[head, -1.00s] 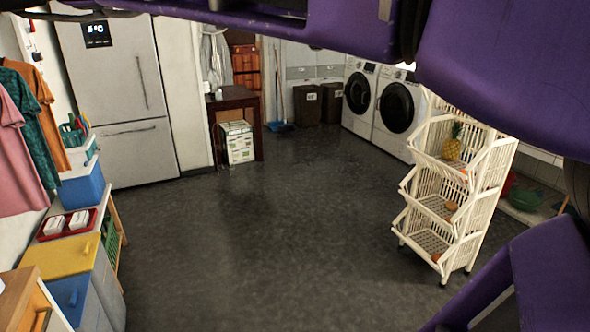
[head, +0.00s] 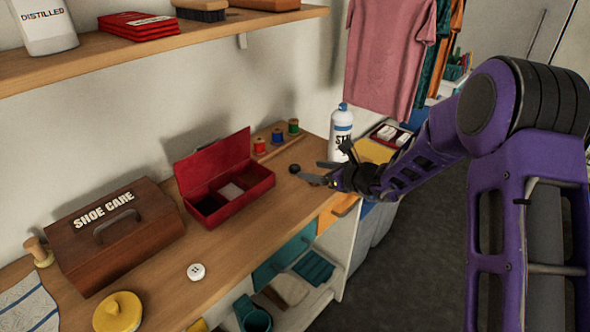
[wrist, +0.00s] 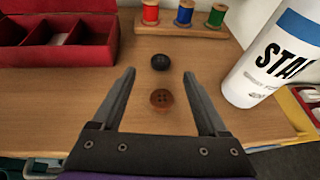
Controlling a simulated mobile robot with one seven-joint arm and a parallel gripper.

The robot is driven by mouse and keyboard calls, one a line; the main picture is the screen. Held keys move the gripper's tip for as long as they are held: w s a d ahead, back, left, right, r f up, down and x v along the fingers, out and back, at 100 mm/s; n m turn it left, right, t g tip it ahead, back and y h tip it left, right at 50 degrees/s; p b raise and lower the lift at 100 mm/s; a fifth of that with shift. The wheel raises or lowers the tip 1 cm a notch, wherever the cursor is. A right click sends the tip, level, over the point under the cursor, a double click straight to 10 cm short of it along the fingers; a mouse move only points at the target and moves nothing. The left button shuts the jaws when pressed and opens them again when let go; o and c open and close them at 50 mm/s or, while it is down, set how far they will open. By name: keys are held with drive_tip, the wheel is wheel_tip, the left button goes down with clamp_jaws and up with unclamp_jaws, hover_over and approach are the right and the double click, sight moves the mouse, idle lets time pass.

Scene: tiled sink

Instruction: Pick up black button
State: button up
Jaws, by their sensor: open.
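The black button (wrist: 160,62) lies flat on the wooden countertop, just beyond my fingertips in the wrist view. It also shows in the head view as a small dark disc (head: 294,168) to the left of my gripper. A brown button (wrist: 161,98) lies nearer, between the open fingers. My gripper (wrist: 159,75) is open and empty, its two fingers spread on either side of the brown button. In the head view my gripper (head: 316,172) reaches over the counter from the right; the brown button cannot be made out there.
A red open box (head: 225,190) and thread spools (wrist: 184,14) stand behind the buttons. A white button (head: 196,271), yellow lid (head: 117,312) and shoe care box (head: 115,235) are further left.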

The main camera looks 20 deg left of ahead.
sight(295, 167)
drive_tip(key=x, duration=0.7)
drive_tip(key=shift+w+f, duration=0.1)
drive_tip(key=shift+w, duration=0.05)
drive_tip(key=shift+c, duration=0.3)
clamp_jaws()
